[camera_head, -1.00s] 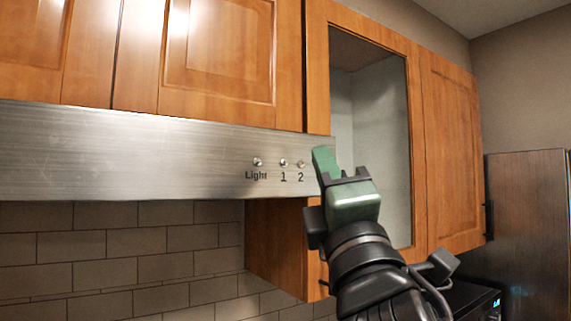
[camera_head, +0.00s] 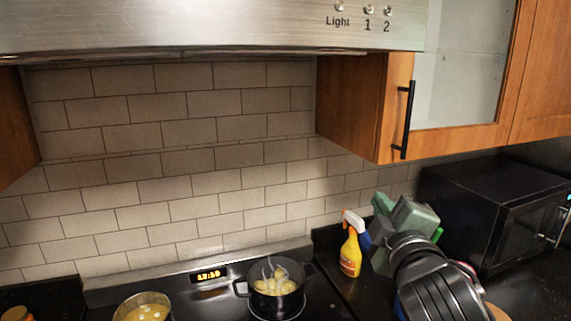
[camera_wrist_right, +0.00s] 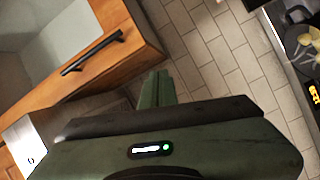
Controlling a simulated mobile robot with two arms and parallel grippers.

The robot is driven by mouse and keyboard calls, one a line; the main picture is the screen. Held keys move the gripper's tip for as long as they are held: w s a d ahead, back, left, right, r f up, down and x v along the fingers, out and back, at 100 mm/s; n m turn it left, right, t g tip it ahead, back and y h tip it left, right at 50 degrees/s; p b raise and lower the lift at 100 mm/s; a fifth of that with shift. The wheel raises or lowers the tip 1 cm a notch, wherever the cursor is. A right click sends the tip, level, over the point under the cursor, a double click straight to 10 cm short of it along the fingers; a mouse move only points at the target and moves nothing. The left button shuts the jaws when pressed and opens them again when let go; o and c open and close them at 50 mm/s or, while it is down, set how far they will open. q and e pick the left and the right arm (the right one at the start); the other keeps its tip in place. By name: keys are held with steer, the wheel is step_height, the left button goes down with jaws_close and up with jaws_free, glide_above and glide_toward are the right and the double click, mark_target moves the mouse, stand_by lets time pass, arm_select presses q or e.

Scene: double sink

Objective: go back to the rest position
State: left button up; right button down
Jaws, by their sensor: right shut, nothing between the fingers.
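My right gripper (camera_head: 382,203) is shut and empty. In the head view it is at the lower right, in front of the counter corner, beside a yellow spray bottle. In the right wrist view its green fingers (camera_wrist_right: 156,88) are together with nothing between them. My left gripper is in neither view.
The range hood (camera_head: 200,28) and the glass-door cabinet (camera_head: 395,110) hang above. On the stove, a black pot (camera_head: 243,288) and another pan (camera_head: 143,308) hold food. The spray bottle (camera_head: 350,252) and a black microwave (camera_head: 490,215) stand on the counter.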

steer(key=s+d+f+m+g, duration=0.1)
steer(key=s+f+m+g, duration=0.25)
steer(key=f, duration=0.95)
steer(key=s+d+f+m+g, duration=0.15)
steer(key=s+f+g, duration=0.3)
steer(key=f, duration=0.85)
steer(key=s+f+m+g, duration=0.7)
steer(key=s+f, duration=1.2)
steer(key=s, duration=0.4)
step_height(320, 180, down, 29)
steer(key=s+b, duration=0.2)
steer(key=b, duration=0.1)
steer(key=s+d+f+n+g+b, duration=0.1)
steer(key=s+d+f+g+b, duration=0.1)
steer(key=s+f, duration=1.4)
steer(key=shift+s+d+f+y+b, duration=0.15)
steer(key=shift+d+f+y+b, duration=0.15)
steer(key=shift+d+f, duration=0.6)
